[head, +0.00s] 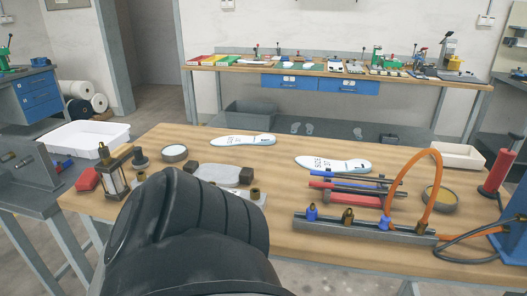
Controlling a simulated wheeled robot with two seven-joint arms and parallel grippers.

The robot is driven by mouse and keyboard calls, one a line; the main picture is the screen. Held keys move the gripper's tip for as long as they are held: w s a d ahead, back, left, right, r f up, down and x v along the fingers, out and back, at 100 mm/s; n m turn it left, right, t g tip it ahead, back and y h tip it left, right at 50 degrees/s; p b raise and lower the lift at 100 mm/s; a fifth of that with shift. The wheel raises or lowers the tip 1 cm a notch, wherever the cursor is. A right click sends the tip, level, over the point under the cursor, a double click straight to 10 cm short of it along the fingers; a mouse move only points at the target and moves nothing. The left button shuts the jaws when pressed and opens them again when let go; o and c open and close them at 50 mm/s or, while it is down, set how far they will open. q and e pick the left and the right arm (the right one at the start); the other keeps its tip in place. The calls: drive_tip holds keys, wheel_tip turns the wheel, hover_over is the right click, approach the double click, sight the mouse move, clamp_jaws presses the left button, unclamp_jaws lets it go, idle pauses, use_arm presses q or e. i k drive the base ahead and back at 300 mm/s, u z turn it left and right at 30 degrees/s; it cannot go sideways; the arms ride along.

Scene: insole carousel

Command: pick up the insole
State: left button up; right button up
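Two white insoles with dark printed lettering and a blue-green end lie flat on the wooden workbench. One insole (243,140) is near the back edge, left of the middle. The other insole (333,164) is further right and a little nearer. Neither is touched by anything of mine. A large dark arm link of mine covers the front left of the bench. Neither of my grippers shows in the head view.
The workbench (330,258) also holds a lantern (113,172), round tins, red and black tools, a metal manifold (365,228) with an orange hose, and a red cylinder (495,172). White trays stand at left (84,139) and right (458,155).

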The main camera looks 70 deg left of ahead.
sight(361, 166)
drive_tip(key=u, duration=2.4)
